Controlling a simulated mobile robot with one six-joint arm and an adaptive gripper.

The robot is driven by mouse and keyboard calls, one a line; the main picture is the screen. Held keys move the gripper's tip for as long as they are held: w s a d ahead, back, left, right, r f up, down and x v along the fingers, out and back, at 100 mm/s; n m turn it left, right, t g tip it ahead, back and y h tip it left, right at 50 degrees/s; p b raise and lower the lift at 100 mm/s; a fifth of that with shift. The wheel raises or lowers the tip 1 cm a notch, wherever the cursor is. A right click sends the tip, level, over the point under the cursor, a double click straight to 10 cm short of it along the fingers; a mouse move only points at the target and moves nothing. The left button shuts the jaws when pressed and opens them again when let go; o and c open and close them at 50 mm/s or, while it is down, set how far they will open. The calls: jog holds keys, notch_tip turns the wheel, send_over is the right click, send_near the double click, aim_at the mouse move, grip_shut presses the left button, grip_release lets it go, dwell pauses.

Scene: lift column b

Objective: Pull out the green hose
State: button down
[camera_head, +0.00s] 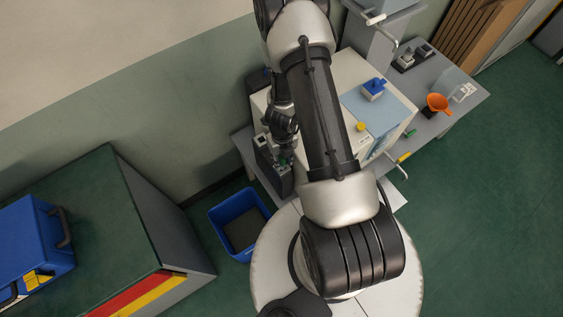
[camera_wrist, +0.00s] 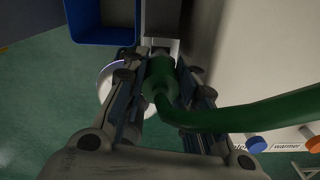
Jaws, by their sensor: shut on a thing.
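The green hose (camera_wrist: 245,118) shows in the wrist view, with its thicker end (camera_wrist: 160,78) between the fingers of my gripper (camera_wrist: 162,88). My gripper is shut on that end. The hose bends away from it to the right. A pale grey fitting (camera_wrist: 160,46) is just beyond the hose end; I cannot tell whether the end is still seated in it. In the head view my gripper (camera_head: 286,158) is low beside a dark box (camera_head: 268,164), with only a bit of green showing at its tip. My arm hides much of the hose there.
A blue bin (camera_head: 214,222) stands on the floor near the dark box. A pale cabinet with a blue panel (camera_head: 383,120) carries a blue part (camera_head: 373,89) and a yellow cap (camera_head: 361,127). An orange funnel (camera_head: 437,102) is on the grey bench. Floor is open at right.

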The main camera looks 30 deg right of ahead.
jog(key=shift+r+p, duration=3.8)
jog(key=shift+r, duration=0.15)
